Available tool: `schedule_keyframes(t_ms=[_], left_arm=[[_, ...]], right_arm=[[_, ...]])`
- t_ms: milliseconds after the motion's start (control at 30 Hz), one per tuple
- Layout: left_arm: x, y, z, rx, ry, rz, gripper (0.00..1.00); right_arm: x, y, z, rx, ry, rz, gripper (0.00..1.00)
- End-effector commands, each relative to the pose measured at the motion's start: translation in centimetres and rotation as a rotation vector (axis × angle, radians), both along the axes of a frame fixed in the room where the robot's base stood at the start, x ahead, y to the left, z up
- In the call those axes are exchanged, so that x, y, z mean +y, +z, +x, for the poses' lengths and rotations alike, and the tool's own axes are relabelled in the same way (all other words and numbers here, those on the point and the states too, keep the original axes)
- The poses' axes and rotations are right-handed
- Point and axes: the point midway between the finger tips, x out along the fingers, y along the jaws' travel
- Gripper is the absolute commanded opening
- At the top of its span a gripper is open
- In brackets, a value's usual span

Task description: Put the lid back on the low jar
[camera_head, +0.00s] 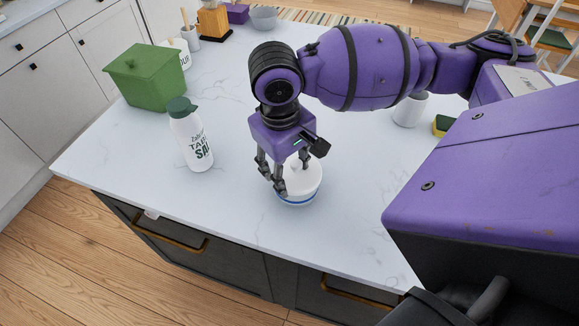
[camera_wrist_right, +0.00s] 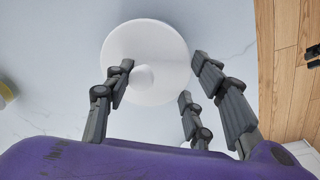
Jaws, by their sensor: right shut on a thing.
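The low jar (camera_head: 300,200) is white with a blue band near its base and stands on the marble counter near the front edge. A round white lid (camera_head: 303,175) is at the jar's top; whether it rests fully on the rim cannot be told. The lid also shows from above in the right wrist view, as a disc with a small knob (camera_wrist_right: 143,77). My right gripper (camera_head: 287,177) points down over the jar, with its fingers shut on the lid. The fingers hide part of the lid. My left gripper is not in view.
A white shaker bottle (camera_head: 193,145) with a green cap and a green box (camera_head: 147,80) stand to the left. A white mug (camera_head: 410,109) and a yellow-green sponge (camera_head: 442,125) are to the right. The counter around the jar is clear.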

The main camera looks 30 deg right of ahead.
Motion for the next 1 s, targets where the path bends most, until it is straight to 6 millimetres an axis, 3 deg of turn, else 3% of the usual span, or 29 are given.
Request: schedule_keyframes(t_ms=[367,400,533,800,933,1000], left_arm=[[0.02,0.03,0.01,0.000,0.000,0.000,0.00],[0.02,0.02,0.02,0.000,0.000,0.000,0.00],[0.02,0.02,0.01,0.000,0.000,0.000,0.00],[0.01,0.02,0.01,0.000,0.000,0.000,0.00],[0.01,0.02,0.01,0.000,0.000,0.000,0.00],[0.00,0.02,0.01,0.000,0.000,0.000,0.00]], right_arm=[[0.00,-0.03,-0.01,0.000,0.000,0.000,0.32],[0.00,-0.03,-0.01,0.000,0.000,0.000,0.53],[0.00,-0.03,-0.01,0.000,0.000,0.000,0.70],[0.00,-0.03,-0.01,0.000,0.000,0.000,0.73],[0.00,-0.03,-0.01,0.000,0.000,0.000,0.90],[0.00,-0.03,-0.01,0.000,0.000,0.000,0.91]])
